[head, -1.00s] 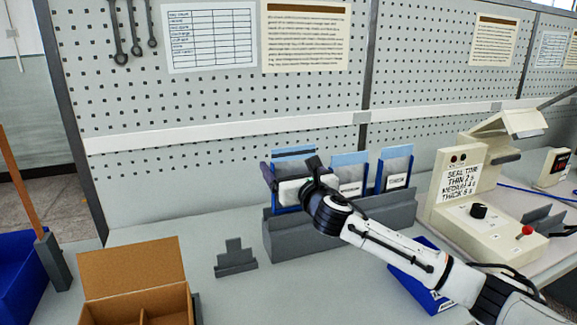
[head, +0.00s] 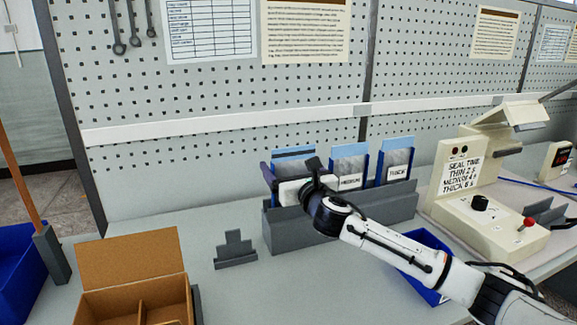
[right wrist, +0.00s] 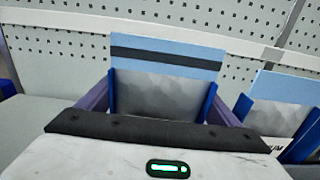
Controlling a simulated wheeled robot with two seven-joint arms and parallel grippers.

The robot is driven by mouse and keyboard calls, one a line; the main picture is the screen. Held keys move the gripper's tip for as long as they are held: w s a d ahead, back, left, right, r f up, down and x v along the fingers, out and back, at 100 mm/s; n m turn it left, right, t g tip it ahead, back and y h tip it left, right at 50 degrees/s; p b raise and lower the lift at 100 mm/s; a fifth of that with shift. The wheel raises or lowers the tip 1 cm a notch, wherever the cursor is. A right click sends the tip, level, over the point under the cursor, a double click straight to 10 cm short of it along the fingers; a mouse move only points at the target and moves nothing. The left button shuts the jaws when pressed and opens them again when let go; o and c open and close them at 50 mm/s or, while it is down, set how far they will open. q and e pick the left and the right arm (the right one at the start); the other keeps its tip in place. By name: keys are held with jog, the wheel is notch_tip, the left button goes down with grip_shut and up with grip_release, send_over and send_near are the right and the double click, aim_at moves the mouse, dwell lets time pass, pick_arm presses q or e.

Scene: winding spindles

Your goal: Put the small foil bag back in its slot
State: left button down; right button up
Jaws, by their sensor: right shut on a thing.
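The small foil bag (head: 294,156) has a light blue top with a dark stripe and a grey foil body, seen clearly in the right wrist view (right wrist: 165,90). It stands upright at the left slot of the grey rack (head: 400,210), between blue side walls. My right gripper (head: 291,172) is shut on the bag, with its purple fingers at the two sides in the right wrist view (right wrist: 160,103). The gripper body hides the bag's lower edge and the slot's front, so I cannot tell how deep it sits. My left gripper is out of view.
Two other bags, in slots labelled MEDIUM (head: 349,160) and THICK (head: 397,158), stand just right. The sealing machine (head: 490,205) is further right. A cardboard box (head: 130,260) and small grey stand (head: 235,250) are left. A blue bin (head: 425,238) lies under my arm.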

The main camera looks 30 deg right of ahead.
jog(key=shift+f+b, duration=0.35)
jog(key=shift+f, duration=0.25)
jog(key=o, duration=1)
jog(key=shift+s, duration=0.1)
jog(key=v, duration=1)
jog(key=shift+s+b, duration=0.1)
jog(key=shift+b, duration=0.25)
